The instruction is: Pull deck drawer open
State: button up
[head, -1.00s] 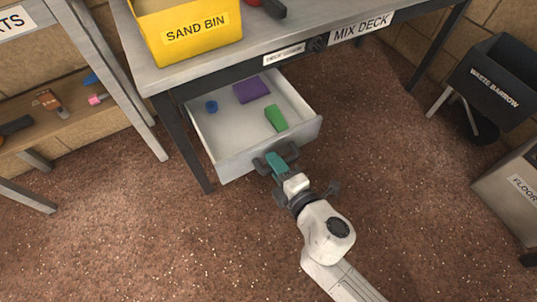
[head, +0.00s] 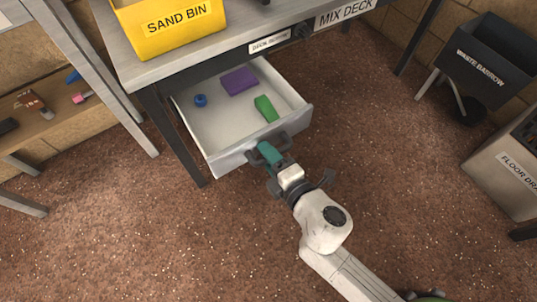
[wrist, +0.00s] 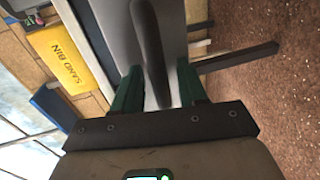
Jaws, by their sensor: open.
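The deck drawer (head: 235,163) stands well out from under the mix deck (head: 160,75), its pale inside showing. Its dark bar handle (head: 282,139) is on the front face, partly hidden by my gripper. My gripper (head: 268,153) is at the handle with its teal fingers. In the wrist view, my gripper's (wrist: 158,88) two green fingers are apart, one on each side of the handle (wrist: 150,45). I cannot tell whether either finger touches it.
The drawer holds a purple block (head: 239,81), a green block (head: 265,109) and a small blue piece (head: 200,100). A yellow sand bin (head: 178,22) sits on the deck. A waste barrow (head: 488,65) stands at right. Brown floor in front of the drawer is clear.

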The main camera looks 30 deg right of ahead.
jog(key=b+v, duration=0.2)
jog(key=v, duration=0.8)
jog(key=shift+s, duration=0.25)
